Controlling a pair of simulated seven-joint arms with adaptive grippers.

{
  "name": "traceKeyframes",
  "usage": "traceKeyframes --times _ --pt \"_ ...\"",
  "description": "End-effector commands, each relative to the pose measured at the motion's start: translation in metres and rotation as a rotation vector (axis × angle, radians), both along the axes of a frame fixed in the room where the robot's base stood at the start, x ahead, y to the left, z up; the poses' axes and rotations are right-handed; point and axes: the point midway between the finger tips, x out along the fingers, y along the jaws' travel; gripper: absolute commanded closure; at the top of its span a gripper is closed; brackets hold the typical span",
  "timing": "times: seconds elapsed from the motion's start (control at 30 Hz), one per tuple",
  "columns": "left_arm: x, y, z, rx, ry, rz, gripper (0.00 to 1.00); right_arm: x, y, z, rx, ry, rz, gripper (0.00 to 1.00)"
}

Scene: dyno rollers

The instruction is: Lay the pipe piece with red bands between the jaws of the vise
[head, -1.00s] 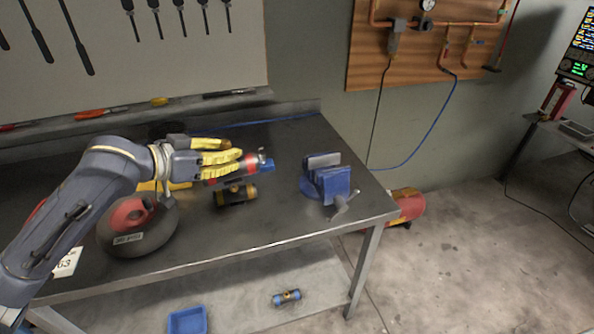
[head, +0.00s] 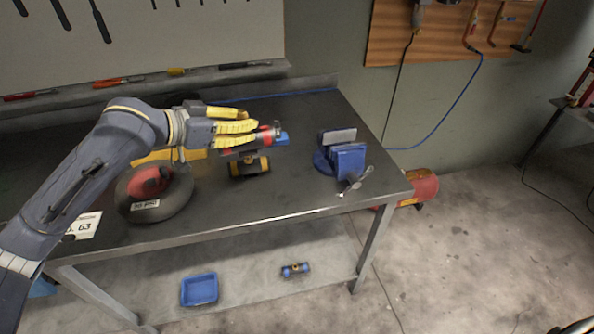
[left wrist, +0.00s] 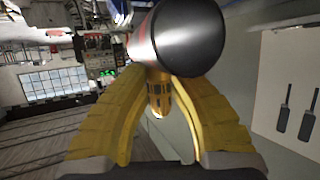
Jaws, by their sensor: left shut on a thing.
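The pipe piece with red bands (head: 264,137) is in my left gripper (head: 248,128), whose yellow fingers are closed around it. In the left wrist view the pipe piece (left wrist: 190,38) shows as a dark, shiny cylinder between the yellow fingers (left wrist: 160,75). The blue vise (head: 347,160) stands on the bench to the right of the gripper, a gap away. Its jaws look apart, with nothing seen between them. My right gripper is out of view.
A dark pipe piece with yellow bands (head: 249,167) lies on the bench below the gripper. A round dark weight with a red part (head: 155,205) sits left of it. The bench top (head: 290,185) is clear before the vise. A blue tray (head: 199,290) and a blue-ended piece (head: 295,270) are underneath.

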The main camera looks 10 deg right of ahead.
Motion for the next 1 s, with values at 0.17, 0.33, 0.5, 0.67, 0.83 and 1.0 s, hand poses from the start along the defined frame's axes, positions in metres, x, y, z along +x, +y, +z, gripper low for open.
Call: traceKeyframes --times 0.17,0.33,0.5,0.67,0.83,1.0 --pt "0.002 0.002 0.007 -0.009 0.010 -0.065 1.00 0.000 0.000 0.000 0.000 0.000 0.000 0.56" --pt "0.002 0.002 0.001 -0.021 0.019 -0.098 1.00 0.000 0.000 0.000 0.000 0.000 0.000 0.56" --pt "0.001 0.002 -0.030 -0.023 0.024 -0.102 1.00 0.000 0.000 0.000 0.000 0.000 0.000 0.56" --pt "0.001 0.002 -0.065 -0.023 0.022 -0.102 1.00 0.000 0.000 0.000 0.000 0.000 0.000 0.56" --pt "0.001 0.002 -0.100 -0.023 0.023 -0.102 1.00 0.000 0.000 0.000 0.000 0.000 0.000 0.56" --pt "0.002 0.003 -0.127 -0.024 0.021 -0.101 1.00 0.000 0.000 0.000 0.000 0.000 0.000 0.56"
